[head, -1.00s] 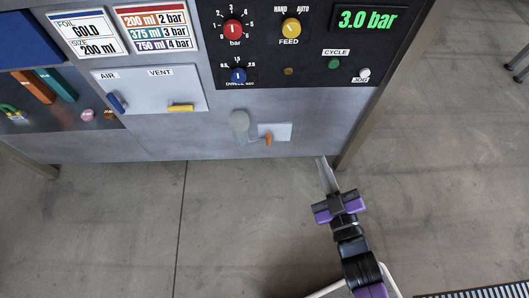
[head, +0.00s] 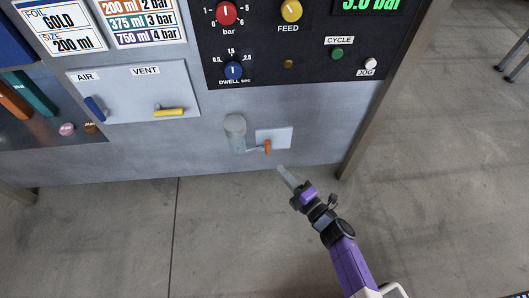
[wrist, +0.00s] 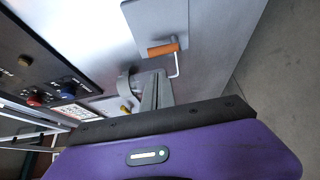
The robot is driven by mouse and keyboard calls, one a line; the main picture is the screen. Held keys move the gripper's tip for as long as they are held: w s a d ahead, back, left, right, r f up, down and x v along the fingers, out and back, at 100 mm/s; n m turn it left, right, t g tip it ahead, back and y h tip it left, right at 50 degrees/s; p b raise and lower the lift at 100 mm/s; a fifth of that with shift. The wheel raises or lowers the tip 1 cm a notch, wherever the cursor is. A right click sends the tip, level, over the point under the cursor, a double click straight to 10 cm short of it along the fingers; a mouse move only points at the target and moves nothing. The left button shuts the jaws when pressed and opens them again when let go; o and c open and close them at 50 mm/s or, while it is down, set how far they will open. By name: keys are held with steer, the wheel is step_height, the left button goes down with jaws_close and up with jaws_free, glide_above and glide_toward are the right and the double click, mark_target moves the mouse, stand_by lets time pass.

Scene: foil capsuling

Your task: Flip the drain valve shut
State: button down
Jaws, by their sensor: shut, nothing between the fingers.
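The drain valve's orange handle (head: 267,147) sits at the end of a thin bent rod, in front of a small light plate (head: 279,137) low on the machine's front panel. A grey round-topped fitting (head: 235,127) stands just left of it. In the wrist view the orange handle (wrist: 163,49) lies a little beyond my fingertips, with its rod bending off to the right. My gripper (head: 281,170) is shut and empty, just below and right of the handle, apart from it. It also shows in the wrist view (wrist: 156,80).
Above are a yellow vent lever (head: 169,112) and a blue air lever (head: 95,108) on a pale plate. The black control panel (head: 300,62) with knobs is higher up. A metal leg (head: 358,145) stands right of the valve. The floor below is open.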

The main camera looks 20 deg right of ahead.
mark_target(267, 144)
steer(key=b+x, duration=0.4)
steer(key=x, duration=0.6)
